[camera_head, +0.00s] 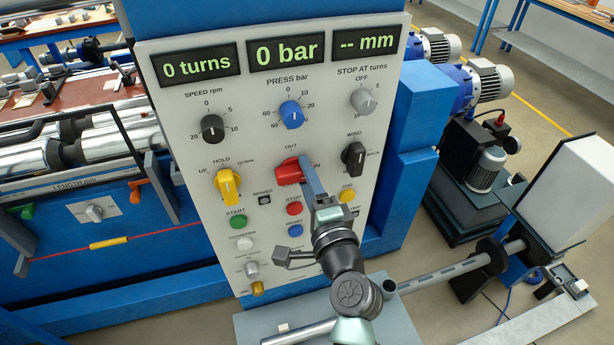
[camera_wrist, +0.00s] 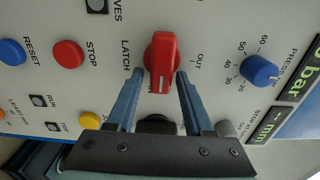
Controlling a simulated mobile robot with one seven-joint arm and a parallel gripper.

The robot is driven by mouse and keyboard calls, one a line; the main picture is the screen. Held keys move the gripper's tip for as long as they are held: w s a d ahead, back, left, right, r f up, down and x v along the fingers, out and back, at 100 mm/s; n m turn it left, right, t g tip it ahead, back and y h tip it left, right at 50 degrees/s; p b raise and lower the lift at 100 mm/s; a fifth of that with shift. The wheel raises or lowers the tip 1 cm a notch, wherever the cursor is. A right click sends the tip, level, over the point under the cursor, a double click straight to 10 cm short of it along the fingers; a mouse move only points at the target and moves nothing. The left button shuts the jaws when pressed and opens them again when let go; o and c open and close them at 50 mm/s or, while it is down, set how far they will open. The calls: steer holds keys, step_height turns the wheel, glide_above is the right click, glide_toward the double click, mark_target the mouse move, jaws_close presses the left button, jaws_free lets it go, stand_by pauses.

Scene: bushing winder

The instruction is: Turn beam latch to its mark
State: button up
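The beam latch is a red knob (camera_head: 289,170) on the grey control panel, with OUT above it and IN at its right in the head view. In the wrist view the red knob (camera_wrist: 163,55) shows its white line pointing down, toward the partly covered IN label. My gripper (camera_head: 309,165) reaches up to the knob from below right. In the wrist view my gripper (camera_wrist: 159,74) is open, with one blue finger on each side of the knob's lower end. A narrow gap seems to show on both sides; contact is hard to judge.
Around the latch are the yellow knob (camera_head: 227,187), black WIND knob (camera_head: 353,158), blue PRESS knob (camera_head: 291,114) and red STOP button (camera_head: 294,208). The displays above read 0 turns, 0 bar and -- mm. A grey bench surface (camera_head: 408,318) lies below the panel.

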steer(key=shift+o, duration=0.4)
steer(key=b+v, duration=0.3)
steer(key=v, duration=1)
